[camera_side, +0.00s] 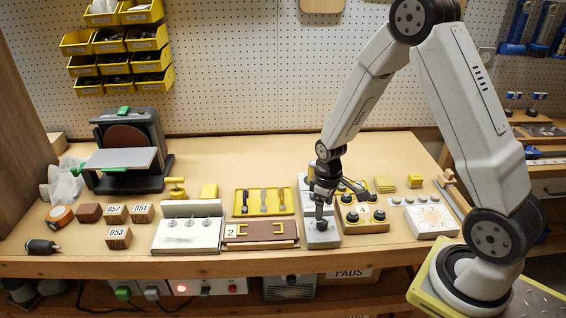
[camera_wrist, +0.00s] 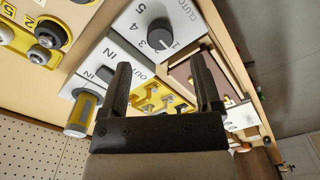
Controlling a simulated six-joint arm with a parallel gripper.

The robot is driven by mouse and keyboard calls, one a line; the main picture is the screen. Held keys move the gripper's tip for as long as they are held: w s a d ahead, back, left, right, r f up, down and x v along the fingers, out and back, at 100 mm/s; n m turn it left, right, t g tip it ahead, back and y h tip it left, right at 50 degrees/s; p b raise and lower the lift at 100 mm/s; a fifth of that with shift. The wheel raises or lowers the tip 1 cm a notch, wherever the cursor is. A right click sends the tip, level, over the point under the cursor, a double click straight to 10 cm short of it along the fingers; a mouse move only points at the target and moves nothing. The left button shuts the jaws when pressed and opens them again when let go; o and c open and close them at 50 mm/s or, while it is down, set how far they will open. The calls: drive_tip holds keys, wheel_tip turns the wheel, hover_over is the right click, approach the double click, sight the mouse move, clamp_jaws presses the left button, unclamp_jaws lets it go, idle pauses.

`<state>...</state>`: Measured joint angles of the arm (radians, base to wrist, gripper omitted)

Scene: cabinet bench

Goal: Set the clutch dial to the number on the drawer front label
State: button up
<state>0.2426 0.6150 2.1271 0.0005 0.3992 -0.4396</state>
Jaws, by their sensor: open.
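The clutch dial (camera_wrist: 159,35) is a dark round knob on a light grey panel (camera_wrist: 118,50) printed with CLUTCH and the numbers 1 to 5. Its pale pointer mark seems to face the low end of the scale, near the 1; the exact setting is hard to read. In the side view the dial (camera_side: 321,225) sits at the front of the grey unit.
A wooden block (camera_side: 362,227) with black knobs and a label reading 4 stands right of the dial. A yellow tray (camera_side: 263,202) lies behind the drawer. A white panel (camera_side: 186,237) is to the left. Numbered wooden blocks (camera_side: 118,237) stand farther left.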

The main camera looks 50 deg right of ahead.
sight(323, 223)
drive_tip(key=shift+f, duration=2.9)
clamp_jaws()
drive_tip(key=shift+m, duration=0.4)
drive_tip(key=m, duration=0.3)
drive_tip(key=shift+m, duration=2.5)
drive_tip(key=shift+a, duration=0.1)
